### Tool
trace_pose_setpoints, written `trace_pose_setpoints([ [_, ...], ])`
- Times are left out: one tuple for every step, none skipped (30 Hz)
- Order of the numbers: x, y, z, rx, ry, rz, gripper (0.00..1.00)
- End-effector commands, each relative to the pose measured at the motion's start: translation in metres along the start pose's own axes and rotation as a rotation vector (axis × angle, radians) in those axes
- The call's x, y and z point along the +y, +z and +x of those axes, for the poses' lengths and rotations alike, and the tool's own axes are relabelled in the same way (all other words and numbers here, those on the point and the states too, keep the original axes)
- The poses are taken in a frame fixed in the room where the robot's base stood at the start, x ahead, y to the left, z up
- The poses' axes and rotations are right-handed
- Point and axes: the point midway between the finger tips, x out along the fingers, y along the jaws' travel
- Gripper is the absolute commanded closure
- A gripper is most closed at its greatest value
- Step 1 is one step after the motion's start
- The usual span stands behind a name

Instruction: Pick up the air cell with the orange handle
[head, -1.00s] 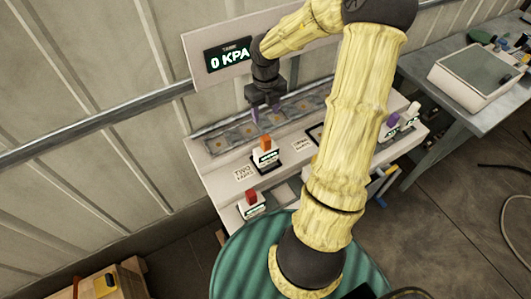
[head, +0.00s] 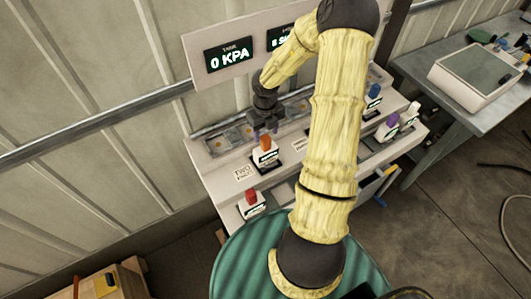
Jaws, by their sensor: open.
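The air cell with the orange handle (head: 265,150) stands upright in a dark-framed spot on the white bench. Its orange top and white body with a small display show in the head view. My gripper (head: 265,131) is open and points down, very close to the orange handle and just above or behind it in the picture. I cannot tell whether the fingers touch the handle or are around it.
A red-handled cell (head: 252,203) stands at the front left. A purple-handled cell (head: 388,126) and a blue-handled cell (head: 373,98) stand on the right. A display panel (head: 229,58) reading 0 KPA rises behind. A grey side table (head: 470,109) stands at right.

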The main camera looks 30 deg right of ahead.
Motion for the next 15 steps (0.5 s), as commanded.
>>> trace_pose_setpoints([
  [0.002, -0.001, 0.004, 0.003, 0.001, -0.003, 0.47],
  [0.002, -0.002, 0.008, 0.004, 0.001, -0.004, 0.47],
  [0.002, -0.003, 0.013, 0.005, 0.001, -0.003, 0.47],
  [0.003, -0.003, 0.017, 0.005, 0.001, -0.004, 0.47],
  [0.003, -0.004, 0.021, 0.005, 0.001, -0.004, 0.47],
  [0.004, -0.005, 0.027, 0.005, 0.001, -0.005, 0.47],
  [0.004, -0.005, 0.032, 0.005, 0.001, -0.004, 0.47],
  [0.004, -0.005, 0.036, 0.004, 0.001, -0.003, 0.47],
  [0.004, -0.005, 0.041, 0.004, 0.001, -0.002, 0.47],
  [0.004, -0.005, 0.044, 0.003, 0.002, -0.003, 0.47],
  [0.004, -0.005, 0.046, 0.003, 0.002, -0.003, 0.47],
  [0.003, -0.005, 0.048, 0.003, 0.001, -0.003, 0.47],
  [0.003, -0.005, 0.048, 0.002, 0.000, -0.002, 0.47],
  [0.003, -0.005, 0.049, 0.002, 0.000, -0.002, 0.47],
  [0.003, -0.005, 0.049, 0.002, 0.000, -0.002, 0.47],
])
